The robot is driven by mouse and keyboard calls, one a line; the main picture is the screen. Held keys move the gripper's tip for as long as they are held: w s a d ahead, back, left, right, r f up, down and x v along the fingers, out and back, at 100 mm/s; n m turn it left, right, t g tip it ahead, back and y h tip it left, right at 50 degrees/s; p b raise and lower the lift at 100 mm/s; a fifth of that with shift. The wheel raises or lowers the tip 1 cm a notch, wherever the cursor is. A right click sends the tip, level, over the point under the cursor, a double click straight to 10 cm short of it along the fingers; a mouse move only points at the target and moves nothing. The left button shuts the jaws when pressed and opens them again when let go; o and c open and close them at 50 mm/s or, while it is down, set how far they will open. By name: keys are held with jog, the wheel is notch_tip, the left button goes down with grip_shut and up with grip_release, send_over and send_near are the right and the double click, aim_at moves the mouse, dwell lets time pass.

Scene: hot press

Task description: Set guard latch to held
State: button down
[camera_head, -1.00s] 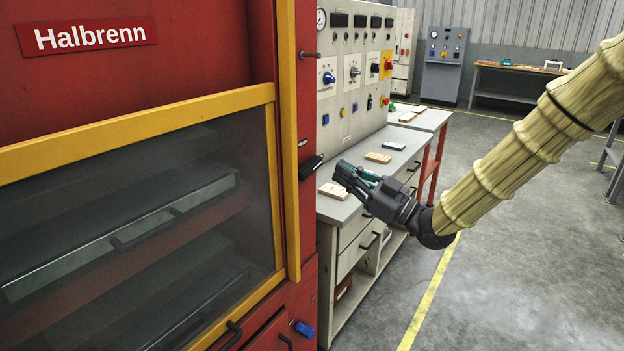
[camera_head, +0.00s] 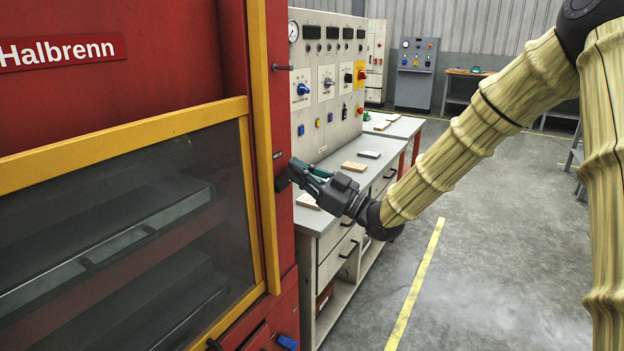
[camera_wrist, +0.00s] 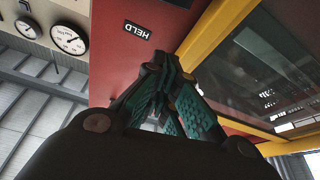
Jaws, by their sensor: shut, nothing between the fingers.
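The guard latch (camera_head: 281,183) is a small dark piece on the red post beside the yellow-edged guard. It is mostly hidden behind my fingertips in the head view, and I cannot tell its setting. A small label (camera_head: 277,155) sits just above it; in the wrist view a label reading HELD (camera_wrist: 137,29) shows on the red panel. My gripper (camera_head: 294,168) is shut and empty, with its green-padded fingers at the latch. In the wrist view the fingertips (camera_wrist: 160,68) are close to the red panel below the label; I cannot tell whether they touch the latch.
The red press carries a yellow-framed guard window (camera_head: 125,146) on the left. A dark lever (camera_head: 282,67) sticks out above the latch. A grey bench (camera_head: 335,165) with small blocks and a control panel (camera_head: 328,75) stand behind my gripper. Open floor (camera_head: 480,250) lies right.

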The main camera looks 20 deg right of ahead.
aim_at(286, 184)
jog(key=shift+w+a+f, duration=0.55)
jog(key=shift+w+f, duration=0.15)
jog(key=shift+w, duration=0.05)
jog(key=shift+w+a+f, duration=0.5)
jog(key=shift+w+f, duration=0.15)
jog(key=shift+w, duration=0.05)
jog(key=shift+f, duration=0.15)
jog(key=shift+s+a+f+n+g+y+b, duration=0.2)
jog(key=shift+f+n+g+y+b, duration=0.25)
jog(key=shift+n+b, duration=0.55)
jog(key=v, duration=1.2)
